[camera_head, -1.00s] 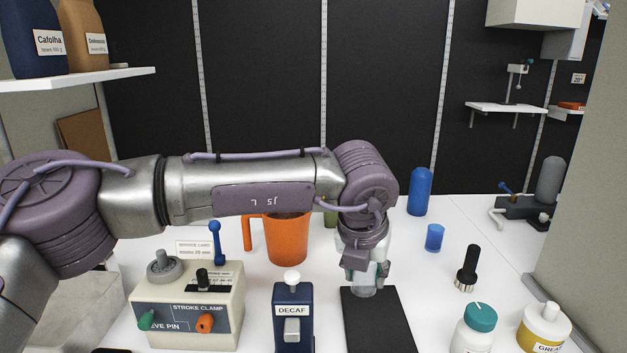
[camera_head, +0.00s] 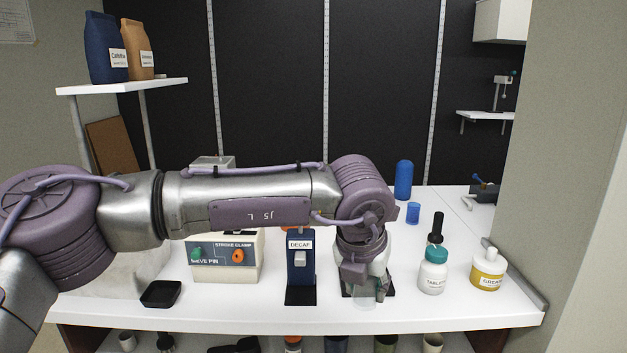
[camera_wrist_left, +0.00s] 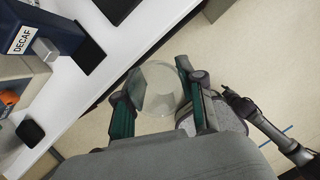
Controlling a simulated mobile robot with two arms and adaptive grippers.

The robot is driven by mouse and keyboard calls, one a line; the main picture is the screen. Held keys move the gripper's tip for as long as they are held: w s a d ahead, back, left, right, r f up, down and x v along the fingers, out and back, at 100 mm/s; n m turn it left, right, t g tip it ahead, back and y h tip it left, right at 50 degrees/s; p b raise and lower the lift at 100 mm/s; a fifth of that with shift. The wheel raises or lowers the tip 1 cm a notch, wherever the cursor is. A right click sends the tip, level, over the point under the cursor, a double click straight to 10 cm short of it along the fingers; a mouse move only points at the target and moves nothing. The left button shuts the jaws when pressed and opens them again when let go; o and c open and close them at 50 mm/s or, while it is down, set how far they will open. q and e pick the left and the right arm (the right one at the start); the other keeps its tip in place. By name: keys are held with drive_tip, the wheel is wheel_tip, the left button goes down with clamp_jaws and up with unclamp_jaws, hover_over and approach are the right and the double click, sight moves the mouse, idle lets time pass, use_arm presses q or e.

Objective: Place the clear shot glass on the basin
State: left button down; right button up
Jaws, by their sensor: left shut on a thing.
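My left gripper (camera_head: 368,288) points down near the front edge of the counter, right of the DECAF grinder. It is shut on the clear shot glass (camera_head: 364,303), which hangs between its fingertips. In the left wrist view the glass (camera_wrist_left: 160,88) shows as a faint round rim between the two fingers, over the floor beyond the counter edge. A pale, smooth shape (camera_head: 112,288) at the left of the counter, partly behind my arm, may be the basin; I cannot tell for sure.
A dark mat (camera_head: 388,284) lies behind the gripper. The DECAF grinder (camera_head: 300,262), stroke clamp box (camera_head: 222,262) and black tray (camera_head: 161,293) stand to the left. A tablet bottle (camera_head: 433,272) and grease jar (camera_head: 488,270) stand to the right. Several items sit on a shelf below.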

use_arm(q)
drive_tip(key=s+a+f+m+g+y, duration=0.1)
drive_tip(key=s+a+f+m+g, duration=0.3)
drive_tip(key=a+m, duration=0.55)
drive_tip(key=s+a+f+m+g, duration=0.1)
drive_tip(key=a+f+m+g, duration=0.1)
drive_tip(key=a+f+m, duration=0.6)
drive_tip(key=s+a+f+m+g+y, duration=0.1)
drive_tip(key=s+a+f+m+g, duration=0.15)
drive_tip(key=a+m, duration=0.95)
drive_tip(key=s+d+r+m+p, duration=0.1)
drive_tip(key=s+r+p, duration=0.2)
drive_tip(key=r+p, duration=0.65)
drive_tip(key=s+d+r+p, duration=0.1)
drive_tip(key=s+r+p, duration=0.35)
drive_tip(key=r, duration=0.75)
wheel_tip(320, 180, down, 9)
drive_tip(key=p, duration=0.1)
drive_tip(key=shift+s, duration=0.45)
use_arm(e)
drive_tip(key=s+d+r+g, duration=0.1)
drive_tip(key=s+d, duration=0.1)
drive_tip(key=s, duration=1.3)
drive_tip(key=shift+s+d+r, duration=0.15)
drive_tip(key=shift+d, duration=0.25)
use_arm(q)
drive_tip(key=shift+w+r, duration=0.1)
